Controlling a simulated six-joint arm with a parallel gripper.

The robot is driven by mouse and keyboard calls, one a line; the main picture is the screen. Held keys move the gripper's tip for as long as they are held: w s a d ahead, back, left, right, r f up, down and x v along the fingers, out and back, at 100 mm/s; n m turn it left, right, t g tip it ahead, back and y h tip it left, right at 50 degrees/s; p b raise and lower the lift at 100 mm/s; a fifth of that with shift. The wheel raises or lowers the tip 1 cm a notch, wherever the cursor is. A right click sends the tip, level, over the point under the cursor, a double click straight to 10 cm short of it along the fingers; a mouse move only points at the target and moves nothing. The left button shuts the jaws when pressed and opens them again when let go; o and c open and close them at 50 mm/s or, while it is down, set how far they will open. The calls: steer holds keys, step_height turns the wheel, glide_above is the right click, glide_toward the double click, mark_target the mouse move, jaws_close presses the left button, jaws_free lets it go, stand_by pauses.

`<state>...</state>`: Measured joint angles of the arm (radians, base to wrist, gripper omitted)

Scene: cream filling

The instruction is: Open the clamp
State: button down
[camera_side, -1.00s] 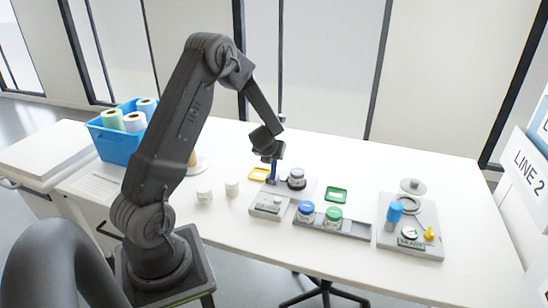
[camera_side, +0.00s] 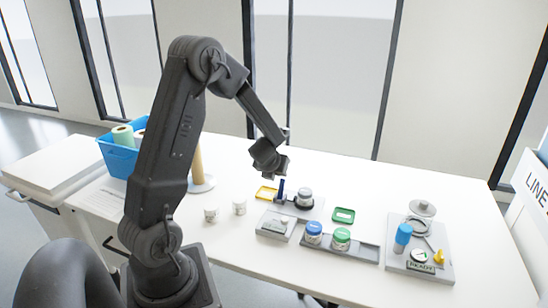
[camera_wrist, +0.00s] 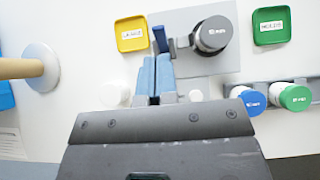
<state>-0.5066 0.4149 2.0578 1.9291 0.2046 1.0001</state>
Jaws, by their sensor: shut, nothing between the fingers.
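The clamp has a dark blue upright lever (camera_wrist: 159,38) on a grey base plate (camera_wrist: 224,65); the lever also shows in the side view (camera_side: 281,187). I cannot tell whether the clamp is locked. My gripper (camera_wrist: 155,58) has its two blue fingers shut together with nothing between them. Their tips are close to the lever, on its near side in the wrist view; contact is unclear. In the side view my gripper (camera_side: 273,166) is just above and left of the lever.
A yellow tray (camera_wrist: 131,34) lies left of the lever and a green tray (camera_wrist: 271,25) right of the jar. Blue-lidded (camera_wrist: 246,99) and green-lidded (camera_wrist: 295,97) jars stand in a grey rack. Small white jars (camera_side: 239,207) and a wooden post (camera_side: 197,163) stand left.

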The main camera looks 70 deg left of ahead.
step_height(320, 180, up, 6)
steer(key=s+d, duration=0.2)
steer(key=shift+r, duration=0.2)
stand_by(0.4)
steer(key=shift+d, duration=0.1)
steer(key=s+d+r+n+h, duration=0.2)
steer(key=s+d+n, duration=0.3)
steer(key=d+n, duration=0.4)
steer(key=s+d+r+n+h, duration=0.2)
steer(key=s+d+r+n, duration=0.3)
steer(key=d+n, duration=0.4)
steer(key=s+d+r+n+h, duration=0.2)
steer(key=s+d+r+n, duration=0.2)
steer(key=d+n, duration=0.5)
steer(key=shift+s+d+r+g, duration=0.15)
steer(key=shift+s+d+g, duration=0.25)
steer(key=shift+d, duration=0.65)
